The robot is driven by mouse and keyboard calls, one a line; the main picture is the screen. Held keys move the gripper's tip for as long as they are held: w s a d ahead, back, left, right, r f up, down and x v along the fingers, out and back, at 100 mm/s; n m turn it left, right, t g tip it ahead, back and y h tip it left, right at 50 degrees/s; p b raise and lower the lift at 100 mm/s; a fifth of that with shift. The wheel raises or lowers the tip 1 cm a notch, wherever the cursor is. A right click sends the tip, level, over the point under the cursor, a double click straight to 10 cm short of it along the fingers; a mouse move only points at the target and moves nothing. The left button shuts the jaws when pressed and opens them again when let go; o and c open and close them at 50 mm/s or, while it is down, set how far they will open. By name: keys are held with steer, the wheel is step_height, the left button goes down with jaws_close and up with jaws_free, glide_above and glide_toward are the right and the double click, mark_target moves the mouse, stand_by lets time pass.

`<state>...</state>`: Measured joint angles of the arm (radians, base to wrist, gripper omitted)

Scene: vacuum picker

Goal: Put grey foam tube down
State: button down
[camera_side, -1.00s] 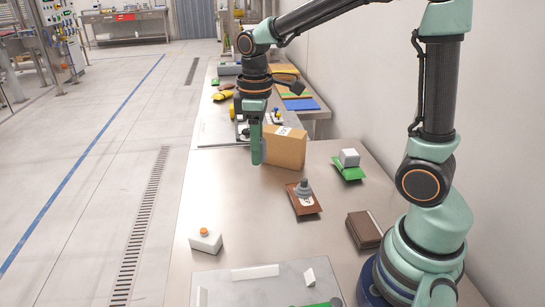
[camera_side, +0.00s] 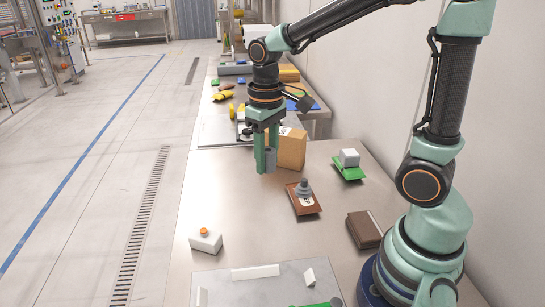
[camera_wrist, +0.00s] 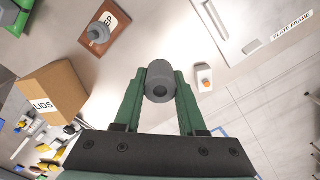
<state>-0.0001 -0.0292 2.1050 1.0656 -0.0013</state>
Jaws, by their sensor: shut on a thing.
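The grey foam tube (camera_side: 270,159) is upright between the fingers of my gripper (camera_side: 266,160) in the side view. In the side view my gripper is over the steel table (camera_side: 240,205), just left of and in front of the cardboard box. I cannot tell whether the tube's lower end touches the table.
The cardboard box (camera_side: 292,149) stands close behind the tube. A brown board with a grey knob-like part (camera_side: 303,190) lies to the right. A white button box (camera_side: 205,242) stands front left. The table between is clear.

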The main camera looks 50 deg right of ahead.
mark_target(245, 208)
steer(key=shift+w+d+r+n, duration=0.15)
steer(key=shift+w+n, duration=0.45)
steer(key=shift+n, duration=0.6)
steer(key=w+d+r+n, duration=0.1)
steer(key=w+n, duration=0.7)
steer(key=n, duration=0.9)
steer(key=shift+d+r, duration=0.3)
steer(key=shift+d, duration=0.15)
steer(key=shift+w+f, duration=0.1)
step_height(245, 208, down, 19)
steer(key=shift+f, duration=0.2)
steer(key=shift+f, duration=0.15)
steer(key=shift+c, duration=2.4)
jaws_free()
